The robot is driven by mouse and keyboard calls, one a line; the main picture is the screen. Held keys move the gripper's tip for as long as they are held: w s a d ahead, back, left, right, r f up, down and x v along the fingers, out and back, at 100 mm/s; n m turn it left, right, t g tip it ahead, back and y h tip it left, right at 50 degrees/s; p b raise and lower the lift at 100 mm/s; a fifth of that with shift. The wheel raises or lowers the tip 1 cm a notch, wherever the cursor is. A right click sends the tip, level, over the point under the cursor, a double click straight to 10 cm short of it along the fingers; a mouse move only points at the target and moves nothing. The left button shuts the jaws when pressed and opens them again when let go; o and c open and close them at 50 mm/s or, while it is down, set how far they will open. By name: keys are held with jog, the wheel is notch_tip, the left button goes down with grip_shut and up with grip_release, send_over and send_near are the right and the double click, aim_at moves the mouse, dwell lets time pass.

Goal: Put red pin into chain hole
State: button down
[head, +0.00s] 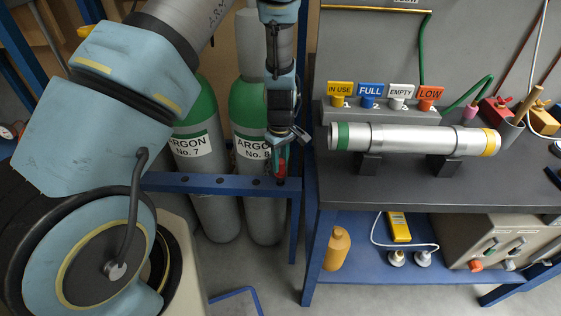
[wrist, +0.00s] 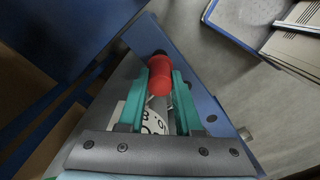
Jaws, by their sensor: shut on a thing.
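The red pin (wrist: 160,76) is clamped between the teal fingers of my gripper (wrist: 159,88). In the head view the red pin (head: 281,168) shows as a small red patch at the fingers of my gripper (head: 277,160), which points down over the right end of the blue rail. This blue rail (head: 208,181) runs in front of the argon bottles and has several dark holes on top. One hole (wrist: 212,118) shows right of the fingers in the wrist view. A dark spot lies just past the pin; I cannot tell if the pin touches or enters a hole.
Two argon bottles (head: 198,150) stand behind the rail. A workbench (head: 400,187) with a metal tube (head: 410,139) on supports is close on the right. Its lower blue shelf (head: 365,262) carries a yellow device (head: 399,227) and an ochre bottle (head: 337,248).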

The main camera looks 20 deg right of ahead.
aim_at(281, 171)
jog(key=shift+f+b, duration=0.85)
jog(key=shift+f, duration=0.6)
jog(key=shift+f, duration=0.25)
jog(key=shift+f+b, duration=0.35)
jog(key=shift+b, duration=0.05)
jog(key=shift+f, duration=0.2)
jog(key=c, duration=0.5)
grip_release()
